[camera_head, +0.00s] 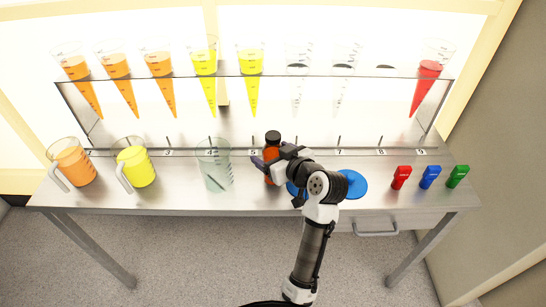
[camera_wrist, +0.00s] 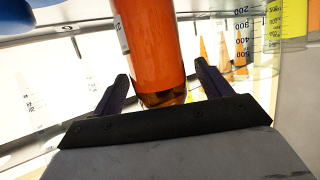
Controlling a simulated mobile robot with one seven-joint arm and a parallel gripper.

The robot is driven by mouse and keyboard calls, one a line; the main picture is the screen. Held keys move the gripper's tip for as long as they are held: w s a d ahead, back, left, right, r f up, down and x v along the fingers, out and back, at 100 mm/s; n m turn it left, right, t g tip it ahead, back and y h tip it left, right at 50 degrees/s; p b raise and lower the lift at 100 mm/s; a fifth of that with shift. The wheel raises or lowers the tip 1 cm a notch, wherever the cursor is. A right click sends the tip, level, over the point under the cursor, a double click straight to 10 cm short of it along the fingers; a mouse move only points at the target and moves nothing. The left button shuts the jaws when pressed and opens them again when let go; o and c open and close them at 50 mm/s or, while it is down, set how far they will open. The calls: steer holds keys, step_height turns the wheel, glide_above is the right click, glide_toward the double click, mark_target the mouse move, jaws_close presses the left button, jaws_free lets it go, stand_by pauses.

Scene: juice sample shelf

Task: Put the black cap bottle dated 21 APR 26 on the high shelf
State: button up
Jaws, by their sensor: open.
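An orange-brown bottle with a black cap (camera_head: 272,137) stands upright on the steel table near the number 5 mark. In the wrist view the bottle (camera_wrist: 150,40) shows its orange body, with a white label strip at its left edge; no date is readable. My gripper (camera_head: 268,165) is at the bottle's lower part in the head view. In the wrist view my gripper (camera_wrist: 161,78) is open, with one finger on each side of the bottle and gaps showing. A clear raised rack (camera_head: 300,78) holding cones runs along the back of the table; I cannot tell whether it is the high shelf.
Left of the bottle stand an orange jug (camera_head: 72,162), a yellow jug (camera_head: 136,165) and a clear beaker (camera_head: 214,165). A blue disc (camera_head: 353,184) lies right of my arm. Red (camera_head: 401,177), blue (camera_head: 430,177) and green (camera_head: 457,176) items stand at the right end.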

steer(key=shift+x, duration=1)
steer(key=c, duration=1.3)
steer(key=shift+r, duration=0.1)
steer(key=shift+c, duration=0.2)
